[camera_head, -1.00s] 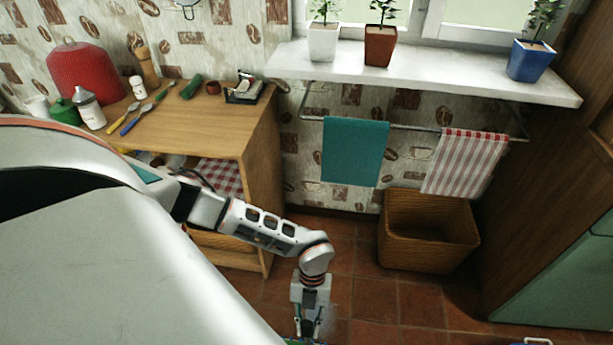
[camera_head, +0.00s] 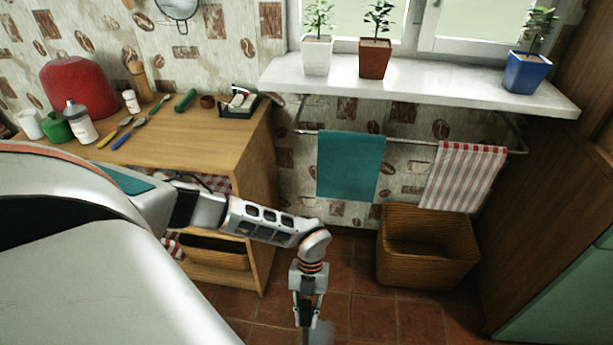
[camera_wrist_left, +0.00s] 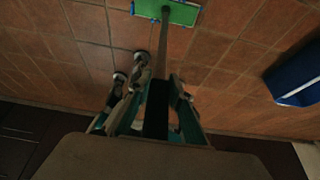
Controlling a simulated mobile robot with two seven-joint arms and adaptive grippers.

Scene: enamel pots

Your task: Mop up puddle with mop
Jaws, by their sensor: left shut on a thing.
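My left gripper (camera_head: 306,312) hangs fingers-down over the tiled floor at the bottom of the head view. In the left wrist view my left gripper (camera_wrist_left: 158,108) is shut on the dark handle of the mop (camera_wrist_left: 229,48). The handle runs away from the fingers to a flat green mop head (camera_wrist_left: 170,10) with blue corners, at the top edge over the tiles. The mop head is out of the head view. A faint pale patch (camera_head: 321,333) beside the gripper may be the puddle; I cannot tell. My right gripper is in neither view.
A wooden cabinet (camera_head: 258,190) with kitchenware on top stands left of the gripper. A wicker basket (camera_head: 425,270) stands to the right under hanging towels (camera_head: 350,165). A blue container (camera_wrist_left: 297,75) is at right in the wrist view. Tiled floor between looks clear.

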